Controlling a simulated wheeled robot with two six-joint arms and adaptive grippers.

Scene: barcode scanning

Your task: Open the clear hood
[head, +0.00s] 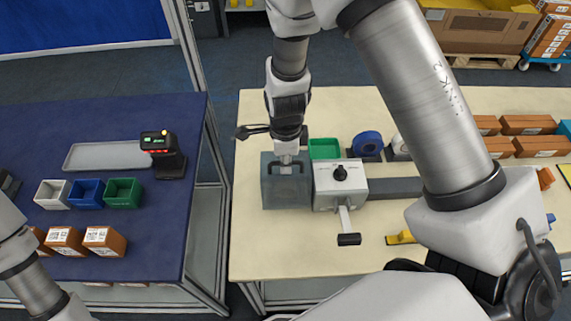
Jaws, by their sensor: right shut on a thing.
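The clear hood (284,197) is a smoky, see-through box on the pale table, left of a grey machine block (334,190) with a black knob and a lever. A dark handle bar (271,169) shows on the hood. My right gripper (287,157) reaches down from above and is shut at the handle. The gripper covers part of the handle and the hood's back edge. The hood appears closed. Of my left arm only links show at the lower left; its gripper is out of the picture.
A green bin (324,148) and a blue tape roll (367,144) stand close behind the block. Brown boxes (528,125) lie at the right. A blue table (150,222) at left holds a scanner (161,152), bins and boxes.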

